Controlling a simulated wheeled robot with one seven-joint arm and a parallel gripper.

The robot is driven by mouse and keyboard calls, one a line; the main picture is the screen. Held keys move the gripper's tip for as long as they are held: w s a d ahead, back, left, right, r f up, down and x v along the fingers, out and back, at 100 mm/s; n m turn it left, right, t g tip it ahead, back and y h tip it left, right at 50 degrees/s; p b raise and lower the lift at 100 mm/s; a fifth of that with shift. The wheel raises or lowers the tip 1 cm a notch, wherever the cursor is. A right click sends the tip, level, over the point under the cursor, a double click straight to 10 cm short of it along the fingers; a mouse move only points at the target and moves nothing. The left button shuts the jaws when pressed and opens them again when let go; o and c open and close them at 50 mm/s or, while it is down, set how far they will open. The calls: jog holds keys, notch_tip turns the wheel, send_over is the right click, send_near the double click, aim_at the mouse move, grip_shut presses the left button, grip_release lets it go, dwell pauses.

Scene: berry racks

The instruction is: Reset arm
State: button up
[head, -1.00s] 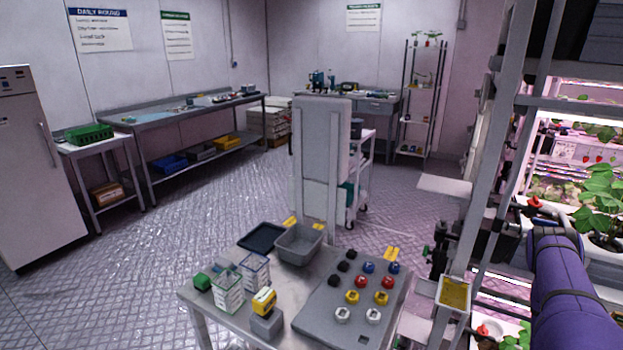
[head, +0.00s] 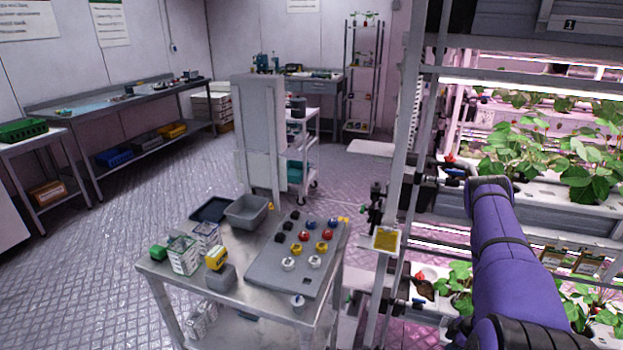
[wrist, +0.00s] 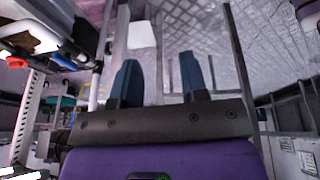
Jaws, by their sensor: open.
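My gripper (wrist: 158,78) is in the wrist view, with its two dark blue fingers apart and nothing between them. Bare patterned floor shows beyond the fingertips. In the head view my purple arm (head: 512,250) reaches up at the right, in front of the berry rack (head: 420,120). The gripper itself cannot be made out in the head view.
A steel table (head: 250,310) stands in front, carrying a grey tub (head: 247,212), a grey board (head: 268,268) with coloured knobs, and small boxes. Strawberry plants (head: 590,170) fill the rack close to my arm. Open floor (head: 110,250) lies to the left.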

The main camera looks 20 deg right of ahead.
jog(key=w+d+r+m+h, duration=0.1)
jog(key=w+d+r+h, duration=0.1)
jog(key=w+r, duration=0.8)
jog(key=w+d+r+m+h, duration=0.15)
jog(key=w+r, duration=0.45)
jog(key=r, duration=0.8)
jog(key=w+a+r+m+t+h, duration=0.1)
jog(key=w+a+r+h, duration=0.2)
jog(key=r, duration=1)
jog(key=w+a+r+m, duration=0.25)
jog(key=a+r, duration=0.25)
jog(key=r, duration=0.8)
jog(key=s+a+r+m, duration=0.1)
jog(key=s+a+r, duration=0.2)
jog(key=a+r, duration=0.35)
jog(key=s+a+r+m+t, duration=0.1)
jog(key=s+a+r, duration=0.35)
jog(key=r, duration=0.25)
jog(key=s+a+r+m, duration=0.1)
jog(key=s+a+r, duration=0.1)
jog(key=a+r, duration=0.45)
jog(key=s+a+r+y, duration=0.2)
jog(key=s+a+r, duration=0.1)
jog(key=s+a, duration=0.4)
jog(key=s+a+r+y, duration=0.2)
jog(key=s+a, duration=0.6)
jog(key=s, duration=0.6)
jog(key=shift+s+r+m, duration=0.15)
jog(key=shift+r+m, duration=0.25)
jog(key=shift+r, duration=0.2)
